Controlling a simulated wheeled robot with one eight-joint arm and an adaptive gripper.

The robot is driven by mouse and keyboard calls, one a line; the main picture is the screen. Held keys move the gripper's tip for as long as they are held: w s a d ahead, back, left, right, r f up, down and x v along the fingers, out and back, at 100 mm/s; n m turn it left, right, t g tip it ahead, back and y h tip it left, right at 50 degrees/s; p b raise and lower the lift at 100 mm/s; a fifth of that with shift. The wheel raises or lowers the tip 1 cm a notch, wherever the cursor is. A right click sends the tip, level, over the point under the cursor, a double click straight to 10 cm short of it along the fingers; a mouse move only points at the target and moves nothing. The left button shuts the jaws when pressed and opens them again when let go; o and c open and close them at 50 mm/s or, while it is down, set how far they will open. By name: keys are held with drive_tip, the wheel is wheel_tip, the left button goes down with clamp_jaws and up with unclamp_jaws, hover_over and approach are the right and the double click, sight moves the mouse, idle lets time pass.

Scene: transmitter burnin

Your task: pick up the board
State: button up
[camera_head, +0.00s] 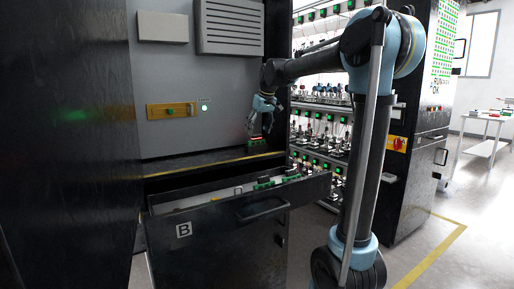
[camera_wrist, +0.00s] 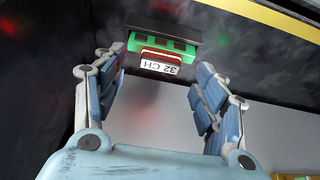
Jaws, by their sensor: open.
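The board (camera_wrist: 163,47) shows in the wrist view as a small green and red piece with a white label reading "32 CH", seen upside down. It sits in a dark holder on a black surface. In the head view the small red and green board (camera_head: 257,141) is on the ledge under my gripper (camera_head: 262,117). In the wrist view my gripper (camera_wrist: 160,62) is open, its blue-grey fingers apart on either side of the board. The board lies beyond the fingertips, between them in the picture. I cannot tell whether any finger touches it.
An open black drawer marked B (camera_head: 225,225) juts out below the ledge, with several green-topped pieces inside. A yellow-edged ledge (camera_head: 210,163) runs behind it. A brass-coloured panel (camera_head: 171,110) with a lit green lamp is on the grey wall. Racks of lit devices (camera_head: 320,125) stand right.

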sight(256, 143)
drive_tip(key=shift+x, duration=1.55)
drive_tip(key=shift+r, duration=0.1)
drive_tip(key=c, duration=1.5)
drive_tip(key=shift+r, duration=0.1)
